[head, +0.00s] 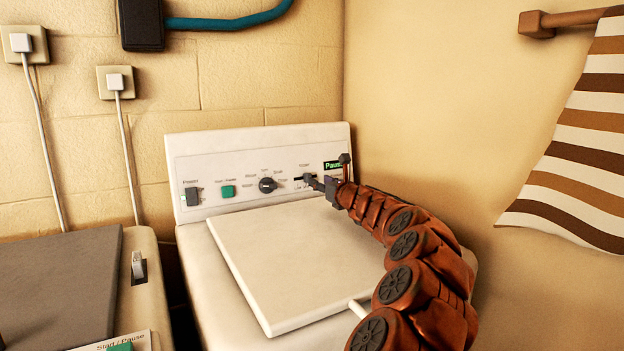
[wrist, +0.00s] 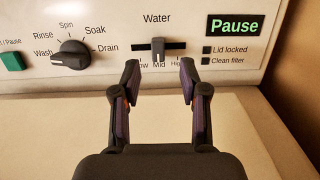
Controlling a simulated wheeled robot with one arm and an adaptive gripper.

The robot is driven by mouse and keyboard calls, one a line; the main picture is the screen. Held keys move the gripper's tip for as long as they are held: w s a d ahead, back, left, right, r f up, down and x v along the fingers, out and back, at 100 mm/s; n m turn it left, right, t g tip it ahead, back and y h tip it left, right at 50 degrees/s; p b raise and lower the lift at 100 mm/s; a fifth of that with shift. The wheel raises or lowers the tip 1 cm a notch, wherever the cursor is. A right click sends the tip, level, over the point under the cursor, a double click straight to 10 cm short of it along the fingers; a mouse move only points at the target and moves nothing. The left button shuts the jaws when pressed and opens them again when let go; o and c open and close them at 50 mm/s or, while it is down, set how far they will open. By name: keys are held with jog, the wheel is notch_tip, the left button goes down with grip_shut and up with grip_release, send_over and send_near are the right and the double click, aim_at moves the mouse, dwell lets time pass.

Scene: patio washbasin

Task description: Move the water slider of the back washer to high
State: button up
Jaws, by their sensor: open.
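The back washer (head: 232,150) is white, with an upright control panel against the wall. Its water slider (wrist: 158,49) is a dark knob on a short horizontal black track under the word Water, standing at Mid. Low is to its left and High to its right, both labels partly covered by the fingers. My gripper (wrist: 160,72) is open and empty, with one fingertip on each side of the slider, a little below and in front of it. In the head view my gripper (head: 313,183) reaches the panel and partly hides the slider area.
The display (wrist: 234,25) reads Pause, right of the slider. A dial (wrist: 71,55) and a green start/pause button (head: 228,191) are to the left. The closed lid (head: 300,255) lies below the panel. Another washer (head: 140,275) stands at front left, and a striped cloth (head: 580,150) hangs at right.

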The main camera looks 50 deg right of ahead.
aim_at(310, 176)
jog(key=x, duration=0.5)
jog(key=shift+w+d, duration=0.1)
jog(key=shift+w, duration=0.4)
jog(key=shift+w+p, duration=0.3)
jog(key=shift+w, duration=0.1)
jog(key=shift+r, duration=0.1)
grip_shut()
